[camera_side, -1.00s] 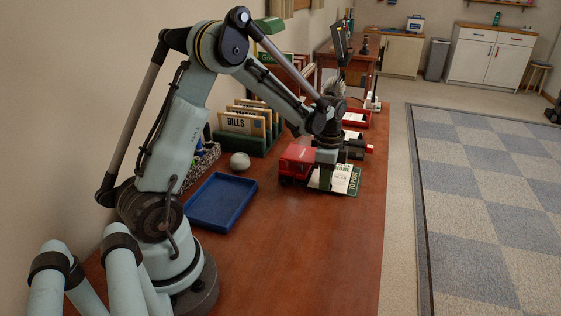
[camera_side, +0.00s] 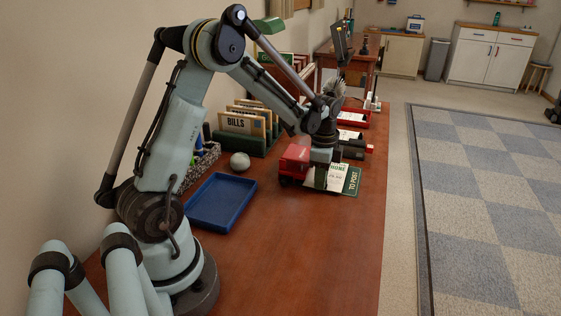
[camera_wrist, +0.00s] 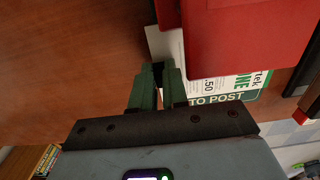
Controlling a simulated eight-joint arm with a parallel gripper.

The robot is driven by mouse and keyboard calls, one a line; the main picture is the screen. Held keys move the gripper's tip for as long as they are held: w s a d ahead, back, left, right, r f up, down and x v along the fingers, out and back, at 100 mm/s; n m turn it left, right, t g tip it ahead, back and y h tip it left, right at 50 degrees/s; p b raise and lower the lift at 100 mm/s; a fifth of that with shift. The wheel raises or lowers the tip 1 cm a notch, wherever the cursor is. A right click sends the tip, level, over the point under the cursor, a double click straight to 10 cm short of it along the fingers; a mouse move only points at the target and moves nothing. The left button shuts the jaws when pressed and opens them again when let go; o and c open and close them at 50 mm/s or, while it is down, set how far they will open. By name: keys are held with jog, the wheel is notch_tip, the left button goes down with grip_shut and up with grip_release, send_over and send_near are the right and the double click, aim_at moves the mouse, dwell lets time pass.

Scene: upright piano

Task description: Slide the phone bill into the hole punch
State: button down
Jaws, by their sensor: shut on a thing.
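The phone bill (camera_side: 338,172) is a white sheet with dark and green print, low over the table. My gripper (camera_side: 320,180) points down and is shut on the bill's near part. In the wrist view the green fingers (camera_wrist: 158,82) meet at the bill's white edge (camera_wrist: 165,44). The hole punch, seemingly the red block (camera_side: 294,160), stands just left of my gripper. In the wrist view the red block (camera_wrist: 240,35) covers much of the bill. I cannot tell whether the bill's edge is inside its slot.
A green "TO POST" mat (camera_side: 351,182) lies beside and partly under the bill. A black device with red ends (camera_side: 354,148) and a red tray (camera_side: 356,119) stand behind. A blue tray (camera_side: 221,202), a grey ball (camera_side: 240,161) and a bills rack (camera_side: 258,145) are left. The front table is clear.

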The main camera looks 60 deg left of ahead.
jog(key=shift+s+a, duration=0.6)
dwell(0.6)
jog(key=shift+s+a, duration=0.25)
jog(key=shift+s+a, duration=0.15)
dwell(0.5)
jog(key=c, duration=1.1)
grip_release()
jog(key=shift+o, duration=0.6)
jog(key=o, duration=0.4)
jog(key=shift+r, duration=3.5)
